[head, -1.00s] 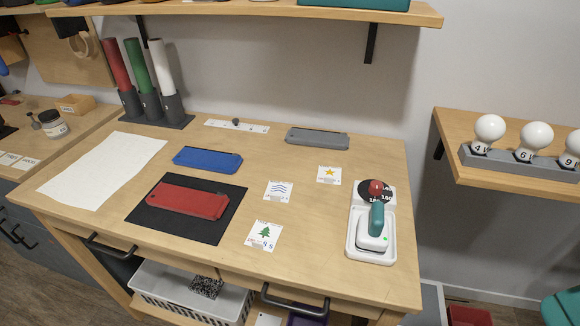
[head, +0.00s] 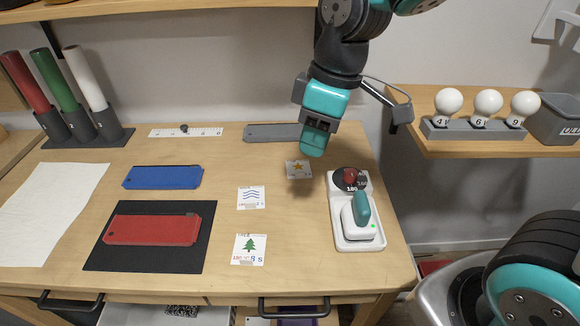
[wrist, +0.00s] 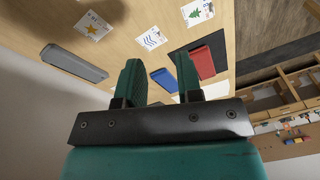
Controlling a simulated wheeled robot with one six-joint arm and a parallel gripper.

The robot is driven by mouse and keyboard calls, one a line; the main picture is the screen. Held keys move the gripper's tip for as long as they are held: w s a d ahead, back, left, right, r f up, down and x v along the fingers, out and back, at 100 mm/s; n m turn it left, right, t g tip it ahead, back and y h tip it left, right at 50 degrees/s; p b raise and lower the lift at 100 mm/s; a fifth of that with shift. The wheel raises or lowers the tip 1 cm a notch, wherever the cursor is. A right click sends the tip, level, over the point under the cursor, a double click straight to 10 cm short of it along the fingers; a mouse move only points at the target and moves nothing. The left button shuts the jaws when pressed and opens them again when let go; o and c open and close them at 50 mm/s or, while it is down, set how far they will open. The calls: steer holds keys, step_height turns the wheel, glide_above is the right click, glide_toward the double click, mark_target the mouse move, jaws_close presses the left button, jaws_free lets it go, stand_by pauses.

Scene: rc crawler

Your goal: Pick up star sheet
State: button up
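The star sheet (head: 299,169), a small white card with a yellow star, lies flat on the wooden table (head: 285,225). It also shows at the upper left of the wrist view (wrist: 93,26). In the head view my gripper (head: 313,146) hangs over the table's back part, its tip just above the star sheet in the picture; I cannot tell the height. In the wrist view the two teal fingers (wrist: 158,65) stand apart with nothing between them.
A wave sheet (head: 251,197) and a tree sheet (head: 249,249) lie nearby. A grey bar (head: 271,132) lies behind, partly hidden by my gripper. A white device (head: 358,228) stands to the right. Blue (head: 163,177) and red (head: 152,229) bars lie left.

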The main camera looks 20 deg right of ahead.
steer(key=w+d+f+n+h, duration=0.1)
steer(key=w+d+f+n, duration=0.15)
steer(key=w, duration=0.35)
steer(key=w+d+f+n+h, duration=0.1)
steer(key=w+f+n, duration=0.1)
steer(key=w+f, duration=0.25)
steer(key=p, duration=0.1)
glide_above(305, 173)
step_height(305, 173, down, 6)
steer(key=shift+w+f, duration=0.1)
steer(key=shift+f+p, duration=0.65)
steer(key=shift+f, duration=2.3)
jaws_close()
